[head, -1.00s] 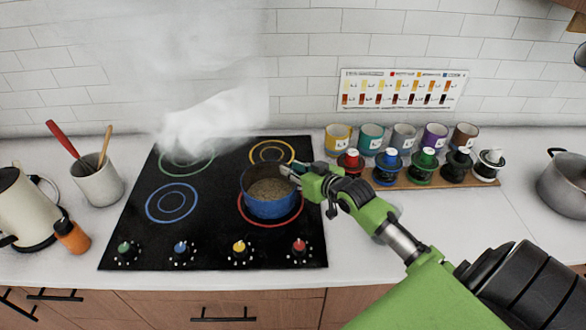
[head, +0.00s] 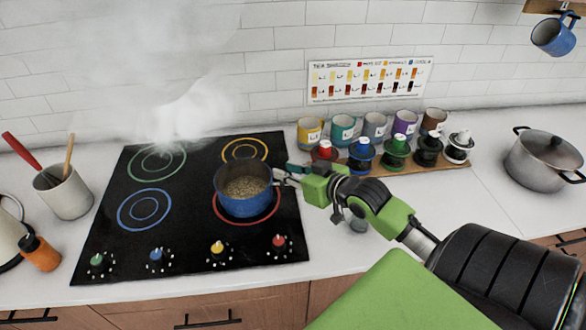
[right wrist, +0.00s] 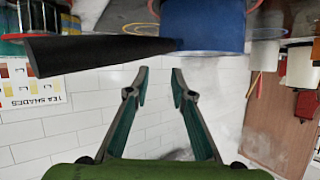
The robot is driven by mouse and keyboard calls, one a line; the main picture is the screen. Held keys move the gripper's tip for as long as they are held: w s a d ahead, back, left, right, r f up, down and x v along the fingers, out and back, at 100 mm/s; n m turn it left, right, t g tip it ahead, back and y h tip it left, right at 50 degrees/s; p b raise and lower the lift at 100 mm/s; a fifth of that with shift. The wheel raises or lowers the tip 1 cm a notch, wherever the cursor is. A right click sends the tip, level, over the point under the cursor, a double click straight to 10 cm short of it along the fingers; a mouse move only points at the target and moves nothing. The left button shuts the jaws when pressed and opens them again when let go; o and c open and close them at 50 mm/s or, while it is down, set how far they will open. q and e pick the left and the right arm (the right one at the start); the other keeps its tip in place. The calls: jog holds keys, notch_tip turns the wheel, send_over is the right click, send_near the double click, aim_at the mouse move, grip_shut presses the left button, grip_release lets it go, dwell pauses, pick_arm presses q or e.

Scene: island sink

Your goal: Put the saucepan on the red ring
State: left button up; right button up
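The blue saucepan (head: 243,201), with grainy contents, stands upright on the cooktop over the red ring (head: 250,223); the ring's front arc shows below it. The saucepan (right wrist: 203,25) also shows at the top of the right wrist view, with its dark handle (right wrist: 95,52) reaching left. My right gripper (head: 284,176) is just right of the saucepan in the head view. Its fingers (right wrist: 152,82) are apart, with nothing between them, and the handle lies beyond the fingertips. The gripper hides part of the handle area in the head view. My left gripper is not in view.
The black cooktop (head: 188,222) also has green, blue and yellow rings, and knobs in front. Steam rises over the green ring (head: 156,163). Several mugs and lidded jars (head: 361,157) stand behind my right arm. A lidded pot (head: 543,165) stands at right.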

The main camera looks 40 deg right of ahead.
jog(key=shift+v, duration=1.1)
dwell(1.9)
